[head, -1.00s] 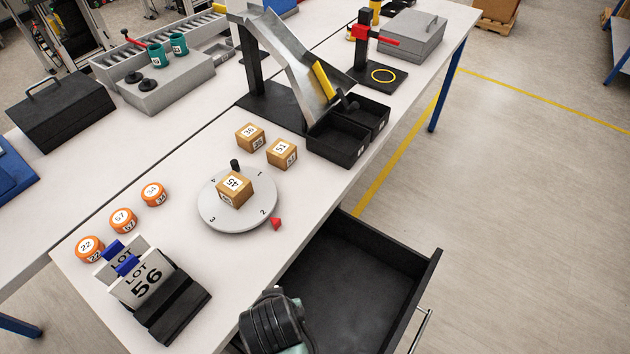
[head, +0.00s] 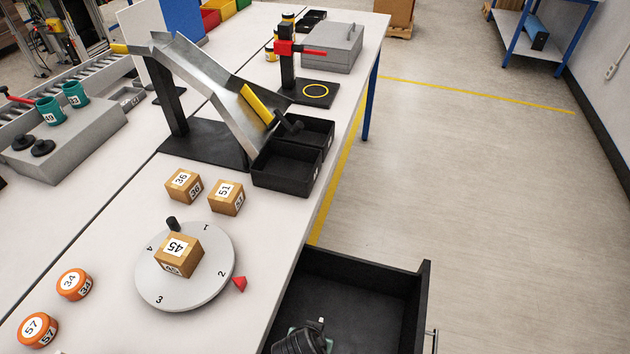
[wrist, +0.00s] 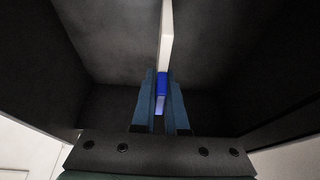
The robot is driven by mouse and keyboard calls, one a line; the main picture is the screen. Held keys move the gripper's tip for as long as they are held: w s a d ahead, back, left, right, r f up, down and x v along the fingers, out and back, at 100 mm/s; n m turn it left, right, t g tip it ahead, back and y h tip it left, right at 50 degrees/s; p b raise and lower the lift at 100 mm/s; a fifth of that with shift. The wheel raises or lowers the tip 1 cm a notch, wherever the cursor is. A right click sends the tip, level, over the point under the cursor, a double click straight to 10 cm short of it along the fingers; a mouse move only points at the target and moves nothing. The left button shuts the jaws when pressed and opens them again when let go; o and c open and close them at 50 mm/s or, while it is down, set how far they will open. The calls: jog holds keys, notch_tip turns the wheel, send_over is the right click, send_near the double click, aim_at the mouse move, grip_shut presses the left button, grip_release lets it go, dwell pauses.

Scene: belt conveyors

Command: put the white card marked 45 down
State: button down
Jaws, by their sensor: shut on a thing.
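My gripper (wrist: 161,105) is shut on a white card (wrist: 166,38), which shows edge-on in the wrist view. A blue tab (wrist: 160,82) on the card sits between the fingers. The number on the card cannot be read. The wrist view shows dark walls of the open drawer (wrist: 95,45) around the card and fingers. In the head view my wrist is at the bottom, over the black drawer (head: 350,290); the fingers are hidden. Whether the card touches the drawer's floor cannot be told.
A grey turntable (head: 205,287) carries a wooden block marked 45 (head: 180,254). Blocks marked 36 (head: 184,186) and 51 (head: 226,198) stand behind it. Orange pucks marked 34 (head: 74,284) and 57 (head: 38,330) are at left. Black bins (head: 280,170) sit below a metal chute.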

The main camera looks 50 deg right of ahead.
jog(key=shift+f, duration=0.95)
jog(key=shift+f, duration=0.15)
jog(key=c, duration=0.9)
grip_release()
jog(key=shift+c, duration=0.2)
